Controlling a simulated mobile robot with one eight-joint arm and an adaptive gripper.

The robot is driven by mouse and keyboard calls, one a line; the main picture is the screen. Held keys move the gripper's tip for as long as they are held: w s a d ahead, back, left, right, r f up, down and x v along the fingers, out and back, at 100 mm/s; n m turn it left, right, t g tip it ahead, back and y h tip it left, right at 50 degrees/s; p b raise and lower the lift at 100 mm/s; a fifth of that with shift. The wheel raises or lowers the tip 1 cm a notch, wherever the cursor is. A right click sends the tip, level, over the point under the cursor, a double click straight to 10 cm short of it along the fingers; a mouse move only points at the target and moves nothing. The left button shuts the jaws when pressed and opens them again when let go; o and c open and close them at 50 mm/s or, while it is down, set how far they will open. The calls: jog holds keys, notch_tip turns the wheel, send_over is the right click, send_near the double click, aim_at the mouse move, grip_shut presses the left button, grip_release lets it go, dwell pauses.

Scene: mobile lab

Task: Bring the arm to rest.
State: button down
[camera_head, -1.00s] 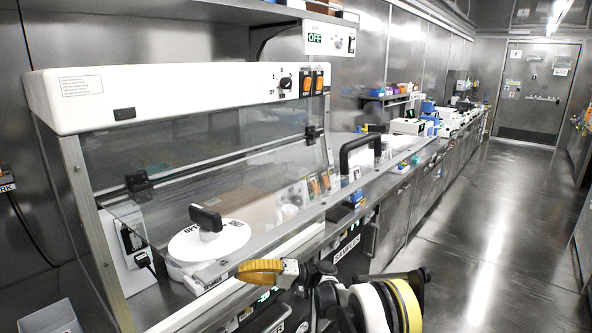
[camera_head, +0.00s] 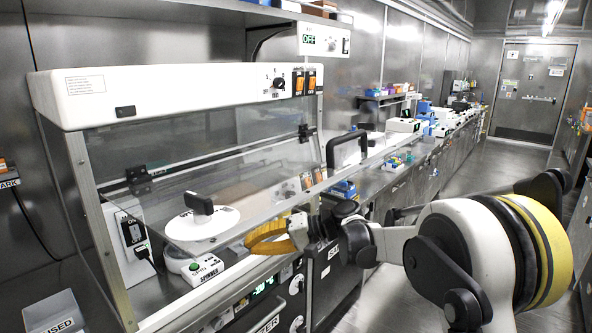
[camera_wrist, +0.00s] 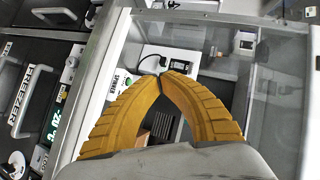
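My gripper (camera_head: 262,240) is at the front edge of the glass-fronted bench hood, low in the head view. Its two yellow ridged fingers show in the wrist view (camera_wrist: 161,79), curving in until their tips meet, with nothing seen between them. My arm reaches in from the lower right of the head view and is bent, with its white and yellow joints near the camera.
The hood (camera_head: 180,95) has a clear sash close to my gripper. The spinner (camera_head: 203,228), with a white lid and black knob, stands inside it. The freezer front (camera_wrist: 32,100) shows at left in the wrist view. The aisle floor (camera_head: 440,190) is open behind my arm.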

jog(key=s+d+r+m+t+h, duration=0.25)
jog(key=s+d+h, duration=0.45)
jog(key=s+d, duration=0.6)
jog(key=s+d+f+t+h, duration=0.2)
jog(key=s+d+f+h, duration=0.1)
jog(key=s+d, duration=0.5)
jog(key=s+d+f+t+h, duration=0.2)
jog(key=s+d+f+h, duration=0.1)
jog(key=s+d, duration=0.6)
jog(key=shift+s+h, duration=0.3)
jog(key=shift+h, duration=0.3)
